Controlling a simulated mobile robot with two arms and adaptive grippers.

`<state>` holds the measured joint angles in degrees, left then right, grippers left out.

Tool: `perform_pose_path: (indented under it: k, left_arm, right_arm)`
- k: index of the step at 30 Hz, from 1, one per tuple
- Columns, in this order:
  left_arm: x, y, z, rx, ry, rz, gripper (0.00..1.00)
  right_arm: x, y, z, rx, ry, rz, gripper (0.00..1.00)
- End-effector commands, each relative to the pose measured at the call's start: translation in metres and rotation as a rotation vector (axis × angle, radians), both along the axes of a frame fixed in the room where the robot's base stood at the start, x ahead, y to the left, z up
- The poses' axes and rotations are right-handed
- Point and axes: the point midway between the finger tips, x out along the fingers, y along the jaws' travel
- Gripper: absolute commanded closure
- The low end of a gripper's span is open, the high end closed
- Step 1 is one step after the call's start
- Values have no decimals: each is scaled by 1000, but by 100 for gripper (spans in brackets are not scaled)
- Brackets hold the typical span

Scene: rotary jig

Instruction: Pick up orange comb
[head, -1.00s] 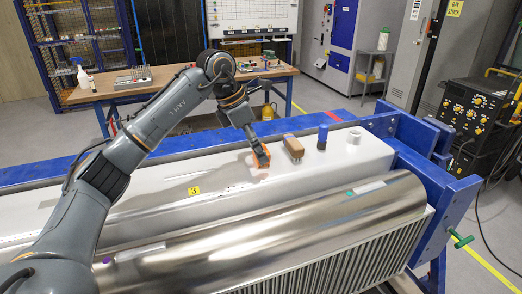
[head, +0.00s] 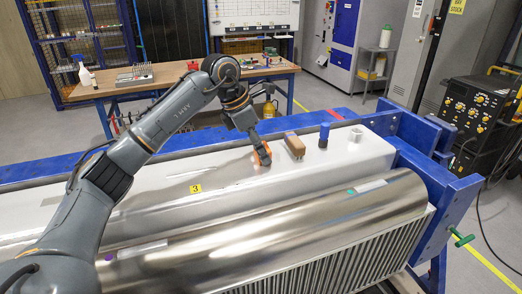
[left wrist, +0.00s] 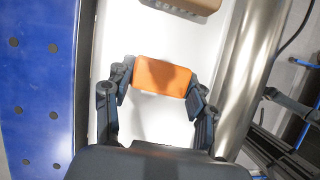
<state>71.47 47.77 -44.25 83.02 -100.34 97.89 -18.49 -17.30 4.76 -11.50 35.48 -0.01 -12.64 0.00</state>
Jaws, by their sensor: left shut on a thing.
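The orange comb (left wrist: 162,76) is a small orange block between the two fingers of my left gripper (left wrist: 160,88) in the left wrist view. The fingers press on its two sides. In the head view the comb (head: 263,153) shows at the tip of my left gripper (head: 258,150), over the white top of the jig. I cannot tell whether it is clear of that surface. My right gripper is not in view.
A brown brush-like block (head: 294,146), a blue cylinder (head: 324,135) and a white ring (head: 356,134) stand to the right on the white surface (head: 222,184). A shiny metal cylinder (head: 270,225) lies in front. A blue frame (head: 432,190) bounds the right end.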

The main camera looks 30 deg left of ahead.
Motion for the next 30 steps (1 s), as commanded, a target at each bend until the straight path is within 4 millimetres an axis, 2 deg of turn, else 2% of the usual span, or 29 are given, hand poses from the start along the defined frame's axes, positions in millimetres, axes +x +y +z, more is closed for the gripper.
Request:
perform_pose_path:
  k: [5, 8, 16, 18, 24, 30]
  left_arm:
    - [1, -1, 16, -2, -5, 0, 75]
    - [1, 1, 34, -2, -7, 2, 75]
    - [-3, 56, 95, -5, -5, 7, 75]
    - [-4, 76, 100, -4, -3, 8, 75]
    - [-6, 117, 120, -3, -1, 5, 75]
    - [-7, 136, 128, -2, -2, 1, 75]
  right_arm:
    - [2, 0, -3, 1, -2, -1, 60]
    - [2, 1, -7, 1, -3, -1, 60]
    - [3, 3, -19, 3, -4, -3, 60]
    - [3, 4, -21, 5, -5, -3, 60]
    - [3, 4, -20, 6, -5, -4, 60]
    - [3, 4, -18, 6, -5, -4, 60]
